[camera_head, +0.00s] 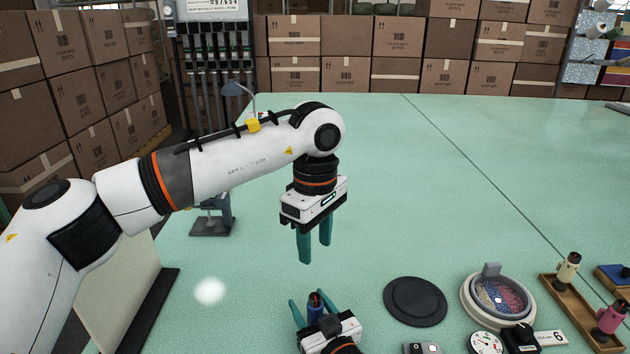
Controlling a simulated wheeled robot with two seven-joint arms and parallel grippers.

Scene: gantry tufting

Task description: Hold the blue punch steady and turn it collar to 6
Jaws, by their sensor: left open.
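The blue punch (316,304) stands at the bottom centre, a dark upright body with blue on it and a small reddish mark near its top. My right gripper (312,306) comes in from the bottom edge, its teal fingers on either side of the punch and closed on it. My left gripper (315,246) is above and behind the punch, pointing down, with its two fingers apart and nothing between them. The collar and its marks are too small to read.
A black round disc (415,301), a grey bowl of coloured bits (465,298) and a white dial (485,343) are to the right. A wooden tray (573,308) holds cream and pink figures. A grey stand (211,226) is at the left. The far green table (450,160) is clear.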

